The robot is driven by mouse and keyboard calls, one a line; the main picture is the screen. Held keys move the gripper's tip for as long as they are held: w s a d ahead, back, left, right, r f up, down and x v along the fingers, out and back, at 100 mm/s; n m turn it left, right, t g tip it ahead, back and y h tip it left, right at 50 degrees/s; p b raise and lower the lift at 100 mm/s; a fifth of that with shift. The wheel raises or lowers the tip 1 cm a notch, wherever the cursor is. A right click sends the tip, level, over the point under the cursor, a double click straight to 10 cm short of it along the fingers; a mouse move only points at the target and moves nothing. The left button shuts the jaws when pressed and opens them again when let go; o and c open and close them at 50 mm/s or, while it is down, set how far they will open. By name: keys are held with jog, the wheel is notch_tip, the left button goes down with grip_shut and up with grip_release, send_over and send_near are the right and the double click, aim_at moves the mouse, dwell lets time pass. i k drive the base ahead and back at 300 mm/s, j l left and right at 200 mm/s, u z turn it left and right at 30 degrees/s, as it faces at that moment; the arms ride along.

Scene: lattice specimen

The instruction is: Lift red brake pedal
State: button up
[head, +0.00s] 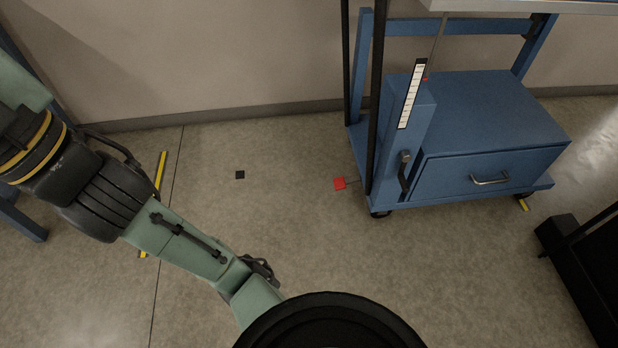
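The red brake pedal (339,184) is a small flat red plate low beside the left end of a blue wheeled cart (489,108), joined to it by a short thin link. My arm comes in from the left and runs down toward the bottom middle of the head view. A large black round part of my own body covers the bottom centre. My gripper's fingers do not show. The arm does not touch the pedal.
The cart has a drawer with a metal handle (490,180), a dark lever (404,170) and a white scale strip (412,94). A small black square (240,175) lies on the floor. Yellow strips (161,170) mark the floor. A black object (580,262) stands at right.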

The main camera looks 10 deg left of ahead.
aim_at(341, 183)
jog(key=i+j, duration=0.15)
jog(key=i, duration=0.85)
